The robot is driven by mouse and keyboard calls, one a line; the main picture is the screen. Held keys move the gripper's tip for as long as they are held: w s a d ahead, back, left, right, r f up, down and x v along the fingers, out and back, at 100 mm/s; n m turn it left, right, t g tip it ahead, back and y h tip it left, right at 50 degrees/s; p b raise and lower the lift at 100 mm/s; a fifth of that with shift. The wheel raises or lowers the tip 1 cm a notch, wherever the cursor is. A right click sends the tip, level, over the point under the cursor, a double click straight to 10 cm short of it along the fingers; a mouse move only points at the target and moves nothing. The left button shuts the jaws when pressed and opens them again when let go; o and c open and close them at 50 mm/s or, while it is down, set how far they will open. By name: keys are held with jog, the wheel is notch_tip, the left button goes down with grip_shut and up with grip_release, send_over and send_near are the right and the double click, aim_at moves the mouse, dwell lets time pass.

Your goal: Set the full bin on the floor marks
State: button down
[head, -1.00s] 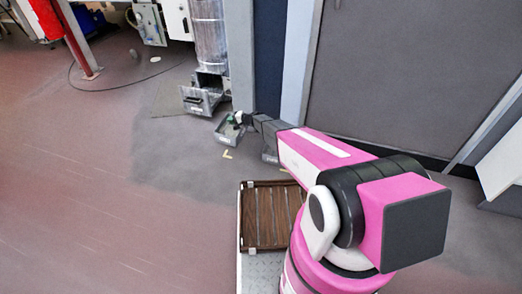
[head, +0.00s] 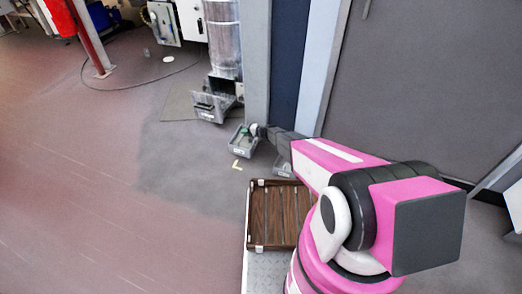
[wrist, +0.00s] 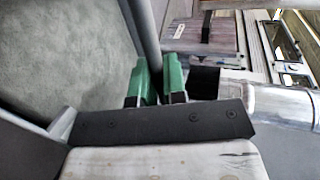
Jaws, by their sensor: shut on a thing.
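A grey bin (head: 239,151) is just in front of the dust unit's base in the head view. My gripper (head: 253,131) is at its right side, with green fingertips (wrist: 157,84) shut on its grey wall in the wrist view. I cannot tell whether the bin touches the floor. Its contents are too small to make out in the head view. A yellow L-shaped floor mark (head: 237,166) lies just in front of the bin, apart from it.
A grey post (head: 256,60) and wall stand close behind the bin. A slatted brown tray (head: 253,245) is in front. Floor to the left is clear.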

aim_at(256, 146)
jog(key=s+d+f, duration=0.1)
jog(key=d, duration=0.1)
jog(key=s+d+f, duration=0.1)
jog(key=d+f, duration=0.1)
jog(key=d, duration=0.1)
jog(key=s+d+f, duration=0.1)
jog(key=d+f, duration=0.1)
jog(key=shift+s+d, duration=0.1)
jog(key=shift+d, duration=0.3)
jog(key=shift+f, duration=2)
jog(key=shift+f, duration=0.15)
jog(key=c, duration=1.2)
grip_release()
